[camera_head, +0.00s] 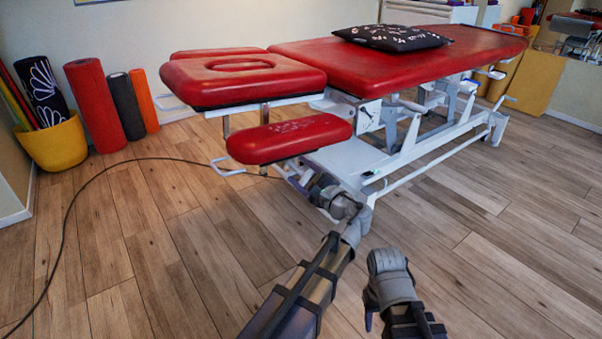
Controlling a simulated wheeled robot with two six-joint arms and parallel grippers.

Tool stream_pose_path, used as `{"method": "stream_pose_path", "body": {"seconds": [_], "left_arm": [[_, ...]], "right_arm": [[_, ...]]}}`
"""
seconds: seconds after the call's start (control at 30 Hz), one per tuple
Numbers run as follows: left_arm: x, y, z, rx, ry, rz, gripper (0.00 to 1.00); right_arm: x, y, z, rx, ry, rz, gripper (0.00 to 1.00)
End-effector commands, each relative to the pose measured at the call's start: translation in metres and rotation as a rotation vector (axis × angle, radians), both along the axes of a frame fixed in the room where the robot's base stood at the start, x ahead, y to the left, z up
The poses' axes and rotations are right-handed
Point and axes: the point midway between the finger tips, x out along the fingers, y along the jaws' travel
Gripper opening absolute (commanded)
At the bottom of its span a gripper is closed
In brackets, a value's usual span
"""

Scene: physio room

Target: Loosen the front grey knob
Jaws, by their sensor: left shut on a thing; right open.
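The red treatment table (400,65) stands across the middle, with a white metal frame. A red armrest pad (290,138) hangs low at its near end. My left gripper (326,193) reaches in under this pad to the bracket at the near end of the frame. It is shut on the front grey knob, which is mostly hidden by the gripper. My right gripper (386,262) is open and empty, lower in the picture to the right, over bare floor and apart from the table.
A black cushion (391,37) lies on the table. A dark cable (72,215) curves over the wooden floor from the table to the left. A yellow pot (54,145) and a red roll (95,104) stand by the left wall. The right foreground floor is clear.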

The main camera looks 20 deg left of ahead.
Motion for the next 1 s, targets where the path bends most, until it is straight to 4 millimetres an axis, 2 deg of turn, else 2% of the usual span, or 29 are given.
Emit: {"method": "stream_pose_path", "body": {"seconds": [0.6,1.0], "left_arm": [[-0.0018,0.0005,-0.0015,-0.332,-0.423,0.002,0.14],[-0.0018,0.0004,-0.0016,-0.441,-0.563,0.002,0.14]], "right_arm": [[0.0000,0.0000,-0.0009,0.000,0.000,0.000,0.50],[0.0000,0.0000,-0.0011,0.000,0.000,0.000,0.50]]}}
